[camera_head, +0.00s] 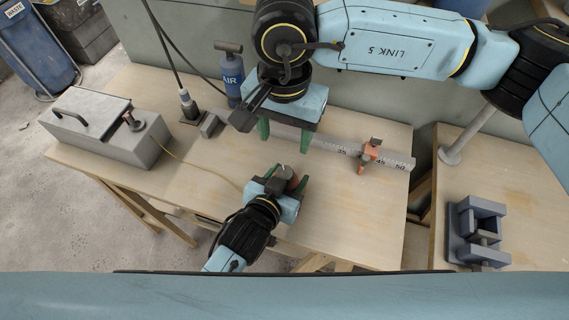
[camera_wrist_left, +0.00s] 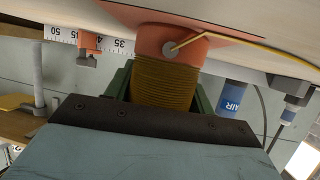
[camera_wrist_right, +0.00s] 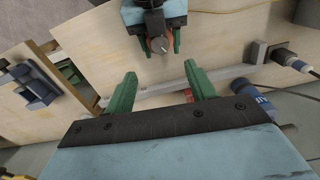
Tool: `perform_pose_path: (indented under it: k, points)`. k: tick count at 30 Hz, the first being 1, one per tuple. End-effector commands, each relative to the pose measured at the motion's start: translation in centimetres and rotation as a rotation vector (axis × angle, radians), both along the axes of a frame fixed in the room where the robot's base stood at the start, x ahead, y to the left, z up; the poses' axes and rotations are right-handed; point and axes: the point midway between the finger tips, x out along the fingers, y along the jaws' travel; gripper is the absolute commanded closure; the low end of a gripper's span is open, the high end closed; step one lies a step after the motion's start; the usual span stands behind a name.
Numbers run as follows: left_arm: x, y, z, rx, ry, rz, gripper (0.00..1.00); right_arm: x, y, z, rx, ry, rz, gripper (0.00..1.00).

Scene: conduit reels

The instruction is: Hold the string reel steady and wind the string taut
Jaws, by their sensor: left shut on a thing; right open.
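The string reel (camera_wrist_left: 165,80) has orange-red flanges and brownish-yellow string wound on its core. My left gripper (camera_head: 287,181) is shut on it, low over the front of the bench, and hides much of it in the head view. In the left wrist view the green fingers lie on both sides of the wound core. A thin yellow string (camera_head: 195,165) runs from the reel to a grey box (camera_head: 95,145) at the left. My right gripper (camera_head: 285,137) is open and empty, behind and above the reel. Its fingers also show apart in the right wrist view (camera_wrist_right: 161,90).
A ruler bar (camera_head: 335,147) with an orange slider (camera_head: 370,155) lies along the back. A blue AIR canister (camera_head: 231,80) and a small post (camera_head: 189,106) stand at the back left. A grey-blue vise (camera_head: 477,232) sits on the right bench. The bench's front right is clear.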

Motion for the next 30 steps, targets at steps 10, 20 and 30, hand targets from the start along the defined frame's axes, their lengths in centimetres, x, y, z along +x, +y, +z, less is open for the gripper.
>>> perform_pose_path:
  k: [10, 20, 30]
  points:
    - [0.0, 0.0, -0.1, 0.000, 0.001, 0.000, 0.74, -0.1, 0.0, -6.7, -0.001, 0.005, -0.003, 0.44]
    - [0.0, 0.0, 0.0, 0.000, 0.001, 0.000, 0.74, -0.1, 0.0, -10.8, 0.000, 0.003, -0.003, 0.44]
    - [0.0, 0.0, 0.0, 0.000, 0.001, 0.000, 0.74, 0.0, 0.0, -11.2, 0.001, 0.001, -0.002, 0.44]
